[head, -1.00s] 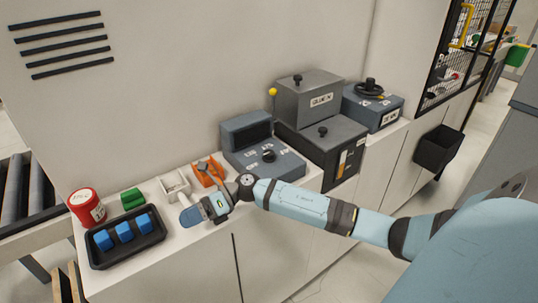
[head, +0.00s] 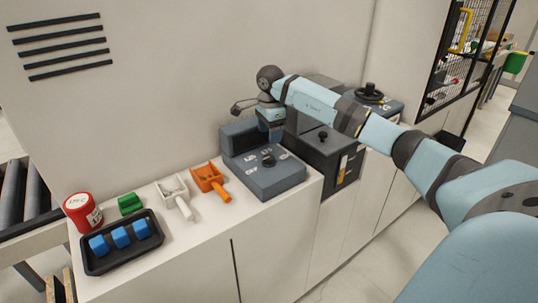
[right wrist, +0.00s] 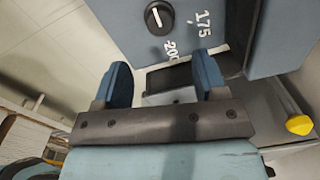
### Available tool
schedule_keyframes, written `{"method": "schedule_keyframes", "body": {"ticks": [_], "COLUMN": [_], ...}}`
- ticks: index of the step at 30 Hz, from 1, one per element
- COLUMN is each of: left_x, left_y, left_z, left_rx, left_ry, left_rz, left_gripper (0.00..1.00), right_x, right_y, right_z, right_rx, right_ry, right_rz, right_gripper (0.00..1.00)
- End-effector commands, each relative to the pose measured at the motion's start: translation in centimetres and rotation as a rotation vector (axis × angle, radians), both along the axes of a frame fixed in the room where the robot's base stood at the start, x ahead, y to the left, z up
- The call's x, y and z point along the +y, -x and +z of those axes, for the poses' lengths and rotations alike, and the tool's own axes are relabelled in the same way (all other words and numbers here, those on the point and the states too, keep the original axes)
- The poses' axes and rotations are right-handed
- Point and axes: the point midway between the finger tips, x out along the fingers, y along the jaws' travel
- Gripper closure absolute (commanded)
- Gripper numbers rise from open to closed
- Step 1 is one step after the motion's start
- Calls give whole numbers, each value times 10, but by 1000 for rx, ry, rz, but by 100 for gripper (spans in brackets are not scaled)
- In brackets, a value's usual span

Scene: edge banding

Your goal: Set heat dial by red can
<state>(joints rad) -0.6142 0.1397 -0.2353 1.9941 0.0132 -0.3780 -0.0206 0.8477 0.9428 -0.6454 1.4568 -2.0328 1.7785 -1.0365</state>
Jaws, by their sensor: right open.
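The red can (head: 83,212) stands upright at the left end of the counter. It has a white label whose print is too small to read surely. The heat dial (head: 268,161) is a black knob on the sloped top of a grey-blue control box (head: 275,181) with white markings around it. The dial also shows in the right wrist view (right wrist: 158,17), with a white pointer line and "175" and "200" printed beside it. My right gripper (head: 273,133) is open and empty, pointing down above the box behind the dial, apart from the knob. My left gripper is out of view.
A black tray (head: 122,260) with blue blocks, a green block (head: 130,204), a white scoop (head: 174,194) and an orange scoop (head: 210,181) lie on the counter left of the box. A taller grey machine (head: 325,150) stands right of it. The counter's front strip is clear.

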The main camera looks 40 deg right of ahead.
Motion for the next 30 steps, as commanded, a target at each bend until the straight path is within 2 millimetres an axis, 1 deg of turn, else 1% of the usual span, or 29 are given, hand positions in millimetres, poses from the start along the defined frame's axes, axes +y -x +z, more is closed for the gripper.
{"method": "schedule_keyframes", "body": {"ticks": [1, 6, 9, 12, 15, 18, 26, 29, 30], "left_x": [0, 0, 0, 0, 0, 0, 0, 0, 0], "left_y": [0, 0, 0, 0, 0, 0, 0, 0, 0], "left_z": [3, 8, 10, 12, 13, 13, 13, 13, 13], "left_rx": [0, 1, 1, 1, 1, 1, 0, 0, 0], "left_ry": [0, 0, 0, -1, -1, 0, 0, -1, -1], "left_rz": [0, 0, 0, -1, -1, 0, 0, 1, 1], "left_gripper": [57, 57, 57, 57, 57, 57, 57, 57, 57], "right_x": [0, 0, 1, 0, 0, 0, 0, 0, 0], "right_y": [1, -1, -1, -2, -2, -3, -3, -3, -3], "right_z": [-12, -48, -65, -78, -86, -91, -92, -92, -92], "right_rx": [6, 5, 3, 1, 0, -2, -2, -2, -1], "right_ry": [-1, -2, -3, -3, -2, -3, -3, -3, -2], "right_rz": [0, -1, 1, -1, -1, 0, 0, 0, 0], "right_gripper": [35, 35, 35, 35, 35, 35, 35, 55, 65]}}
